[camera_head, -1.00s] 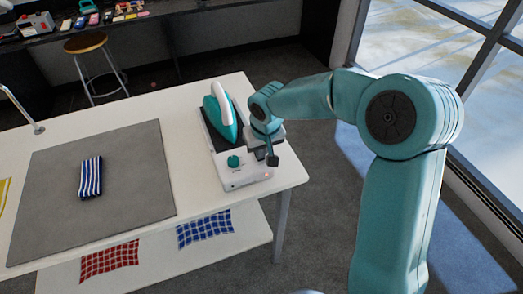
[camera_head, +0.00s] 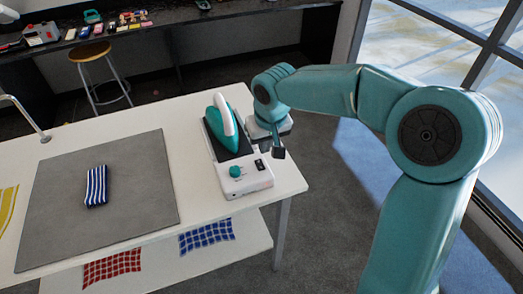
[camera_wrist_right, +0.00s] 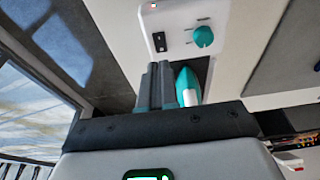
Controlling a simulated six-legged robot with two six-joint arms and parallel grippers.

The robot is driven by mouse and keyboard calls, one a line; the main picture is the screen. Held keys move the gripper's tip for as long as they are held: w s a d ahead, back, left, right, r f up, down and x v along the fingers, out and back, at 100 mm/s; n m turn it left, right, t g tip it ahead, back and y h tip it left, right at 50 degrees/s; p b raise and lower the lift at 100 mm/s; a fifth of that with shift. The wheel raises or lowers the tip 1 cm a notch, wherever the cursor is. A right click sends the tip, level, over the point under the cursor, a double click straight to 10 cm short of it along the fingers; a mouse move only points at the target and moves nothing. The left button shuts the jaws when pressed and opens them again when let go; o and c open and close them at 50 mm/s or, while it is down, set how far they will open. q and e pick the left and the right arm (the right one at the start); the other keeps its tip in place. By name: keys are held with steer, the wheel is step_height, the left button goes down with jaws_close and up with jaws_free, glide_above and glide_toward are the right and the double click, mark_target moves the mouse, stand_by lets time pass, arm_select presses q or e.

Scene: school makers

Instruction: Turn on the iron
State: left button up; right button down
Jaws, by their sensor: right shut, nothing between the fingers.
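A teal and white iron (camera_head: 222,125) rests on the dark pad of its white base (camera_head: 246,186) near the table's right edge. A teal knob (camera_head: 235,171) and a small black switch (camera_head: 260,165) sit on the base's front panel. In the right wrist view the switch (camera_wrist_right: 159,42) is beside the knob (camera_wrist_right: 203,37), and a small red dot shows at the base's edge. My right gripper (camera_head: 279,152) is just right of the base, apart from the switch; its fingers (camera_wrist_right: 157,85) are shut and empty. The iron's tip (camera_wrist_right: 188,85) shows beside them. My left gripper is out of view.
A grey mat (camera_head: 60,225) with a striped folded cloth (camera_head: 96,186) covers the white table's left part. Red (camera_head: 112,266) and blue (camera_head: 207,235) checked cloths lie on a lower shelf. A stool (camera_head: 90,51) stands behind. The floor to the right is clear.

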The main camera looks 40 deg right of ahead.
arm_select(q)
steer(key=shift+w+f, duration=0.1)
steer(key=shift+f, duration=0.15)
arm_select(e)
steer(key=v, duration=0.4)
steer(key=shift+s+a+r, duration=0.1)
steer(key=shift+s, duration=0.35)
steer(key=shift+s, duration=0.1)
